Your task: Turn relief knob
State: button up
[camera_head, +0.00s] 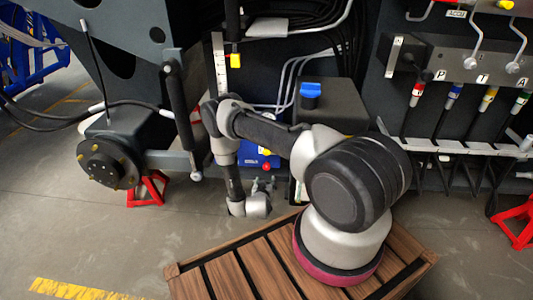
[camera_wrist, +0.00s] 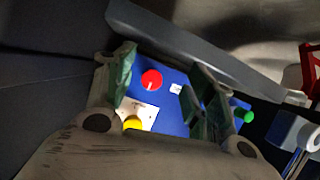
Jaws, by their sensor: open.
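A blue panel (camera_wrist: 172,104) carries a red round knob (camera_wrist: 152,79) with a light mark on its face and a yellow knob (camera_wrist: 132,122) beside a white label plate. A green knob (camera_wrist: 248,115) sticks out at the panel's right side. Which one is the relief knob cannot be told. My gripper (camera_wrist: 163,62) is open and empty, with the red knob seen between its green-padded fingers. The left finger hides part of the panel. In the head view, the blue panel (camera_head: 253,156) sits low under the chassis, partly behind my arm.
A black tank with a blue cap (camera_head: 310,90) stands above and right of the panel. A dark cylinder (camera_head: 180,105) hangs to the left, near a wheel hub (camera_head: 108,162). Coloured hose couplings (camera_head: 455,96) line the right. Bare floor shows below the panel.

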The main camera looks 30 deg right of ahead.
notch_tip(320, 180, up, 10)
jog(key=w+d+t+h, duration=0.1)
jog(key=w+t+h, duration=0.2)
jog(key=t, duration=0.1)
jog(key=x, duration=0.7)
jog(key=shift+w+d, duration=0.15)
jog(key=shift+d, duration=0.05)
jog(key=c, duration=1)
